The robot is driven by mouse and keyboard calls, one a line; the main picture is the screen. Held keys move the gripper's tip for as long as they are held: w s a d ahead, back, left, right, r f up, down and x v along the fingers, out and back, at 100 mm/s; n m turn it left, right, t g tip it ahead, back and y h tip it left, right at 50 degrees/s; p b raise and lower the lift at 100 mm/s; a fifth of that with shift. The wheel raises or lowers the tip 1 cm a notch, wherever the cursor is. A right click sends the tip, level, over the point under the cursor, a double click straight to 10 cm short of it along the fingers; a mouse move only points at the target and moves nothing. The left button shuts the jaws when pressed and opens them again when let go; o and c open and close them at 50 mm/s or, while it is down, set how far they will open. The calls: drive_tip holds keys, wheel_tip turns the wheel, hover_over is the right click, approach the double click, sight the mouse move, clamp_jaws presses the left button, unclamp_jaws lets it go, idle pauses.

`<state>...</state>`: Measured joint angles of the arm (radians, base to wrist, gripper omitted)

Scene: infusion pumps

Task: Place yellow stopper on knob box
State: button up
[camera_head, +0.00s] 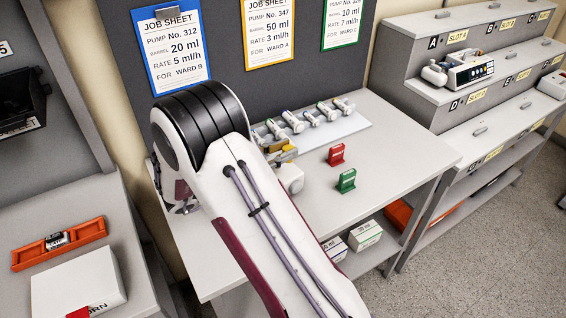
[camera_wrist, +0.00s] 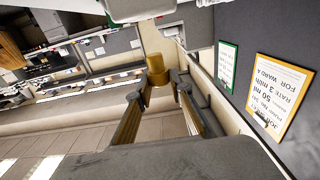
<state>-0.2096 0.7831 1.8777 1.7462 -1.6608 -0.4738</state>
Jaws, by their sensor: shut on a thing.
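My gripper (camera_wrist: 158,98) is shut on a yellow-gold piece, the yellow stopper (camera_wrist: 158,72), which stands between its two fingertips in the wrist view. In the head view a small yellow patch (camera_head: 289,149) shows beside my arm, near the left end of the white rack. My arm hides most of the gripper there. A white rounded body (camera_head: 290,178) lies just in front of the yellow patch, partly hidden by my arm. I cannot tell whether it is the knob box, or whether the stopper touches anything.
Several syringe-like pieces (camera_head: 311,116) lie on a white rack at the table's back. A red stopper (camera_head: 336,155) and a green stopper (camera_head: 347,180) stand on the table (camera_head: 400,150); its right part is clear. A stepped slot shelf (camera_head: 408,60) stands right, job sheets (camera_head: 270,35) hang behind.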

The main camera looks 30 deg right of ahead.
drive_tip(key=shift+f, duration=0.2)
drive_tip(key=shift+f, duration=1.85)
drive_tip(key=shift+f, duration=0.15)
drive_tip(key=o, duration=0.7)
drive_tip(key=shift+o, duration=0.2)
drive_tip(key=shift+a+r, duration=0.2)
drive_tip(key=a, duration=1.1)
drive_tip(key=shift+a, duration=0.3)
